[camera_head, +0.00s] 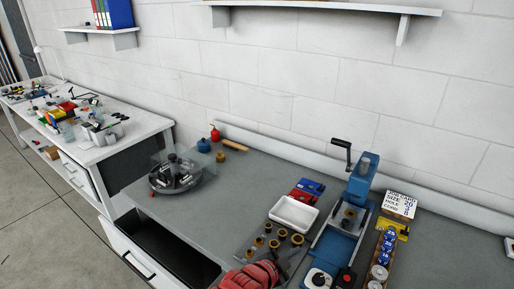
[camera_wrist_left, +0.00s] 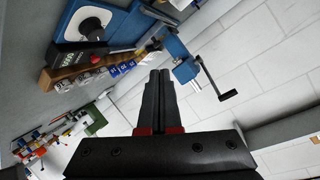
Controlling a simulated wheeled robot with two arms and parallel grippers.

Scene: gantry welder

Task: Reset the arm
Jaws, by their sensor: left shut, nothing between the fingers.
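My left gripper (camera_wrist_left: 160,76) shows in the left wrist view as two dark fingers with red at their bases. The fingers are shut together with nothing between them. They point up the picture, towards the blue hand press (camera_wrist_left: 184,68) with its black crank, which stands beyond them; I see no contact. In the head view the blue press (camera_head: 363,180) stands upright on the grey bench (camera_head: 235,200) near the wall. I cannot make out the left gripper in the head view. My right gripper is in neither view.
On the bench are a white tray (camera_head: 294,214), a round metal fixture (camera_head: 176,175), a row of blue-capped items (camera_head: 386,246) and a red glove-like item (camera_head: 250,276). An open drawer (camera_head: 165,250) is at the front. A cluttered white table (camera_head: 135,128) stands left. The bench's middle is clear.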

